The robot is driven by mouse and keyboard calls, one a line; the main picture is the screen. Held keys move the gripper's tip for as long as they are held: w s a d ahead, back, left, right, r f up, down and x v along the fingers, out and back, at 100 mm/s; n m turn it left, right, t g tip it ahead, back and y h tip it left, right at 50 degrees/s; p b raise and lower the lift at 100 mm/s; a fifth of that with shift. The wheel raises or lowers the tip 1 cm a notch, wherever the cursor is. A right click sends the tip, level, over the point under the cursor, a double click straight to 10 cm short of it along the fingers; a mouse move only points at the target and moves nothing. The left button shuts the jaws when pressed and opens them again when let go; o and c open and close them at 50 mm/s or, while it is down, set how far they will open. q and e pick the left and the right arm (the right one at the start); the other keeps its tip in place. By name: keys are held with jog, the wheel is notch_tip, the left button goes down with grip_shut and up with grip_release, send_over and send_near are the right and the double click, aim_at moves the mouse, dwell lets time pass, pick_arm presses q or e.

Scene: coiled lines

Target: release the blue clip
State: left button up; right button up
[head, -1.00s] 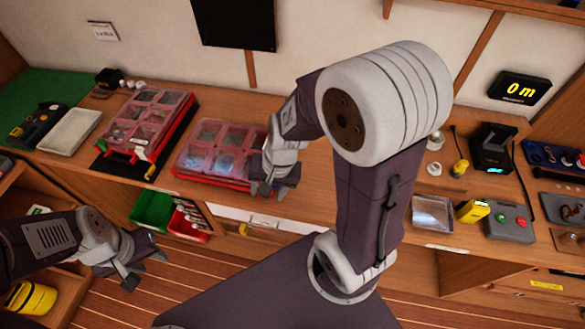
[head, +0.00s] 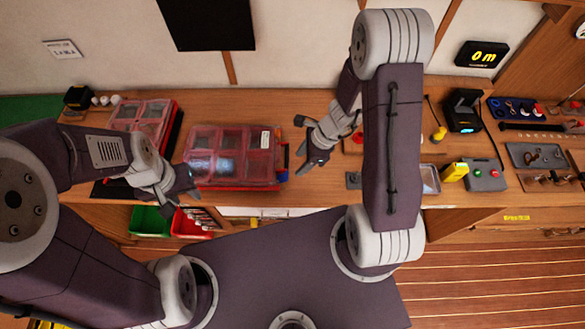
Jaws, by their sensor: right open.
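A parts case with a clear reddish lid and a red base (head: 232,186) lies on the bench in the head view, lid down. A small blue piece (head: 285,154), which looks like the blue clip, shows at its right end, with orange-red beside it. My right gripper (head: 301,145) is open and empty just right of that end, its fingers pointing left, apart from the blue piece. My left gripper (head: 188,188) is by the left front corner of the case. Whether its jaws are open or touch the case I cannot tell.
A second clear-lidded red case (head: 146,115) stands behind my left arm, partly hidden. A green bin (head: 150,221) and a red bin (head: 190,224) sit below the bench edge. A yellow device (head: 454,172) and a grey button box (head: 485,174) stand at right.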

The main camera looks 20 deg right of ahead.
jog(key=b, duration=0.3)
send_near(282, 177)
jog(key=x, duration=0.4)
jog(key=shift+s+d+f, duration=0.2)
jog(key=shift+f, duration=0.25)
jog(key=shift+s+f, duration=0.1)
jog(key=shift+f, duration=0.05)
grip_shut()
jog(key=shift+d+f+y+b, duration=0.15)
jog(key=shift+f+y+b, duration=0.25)
jog(key=shift+b, duration=0.8)
jog(key=shift+r, duration=0.25)
grip_release()
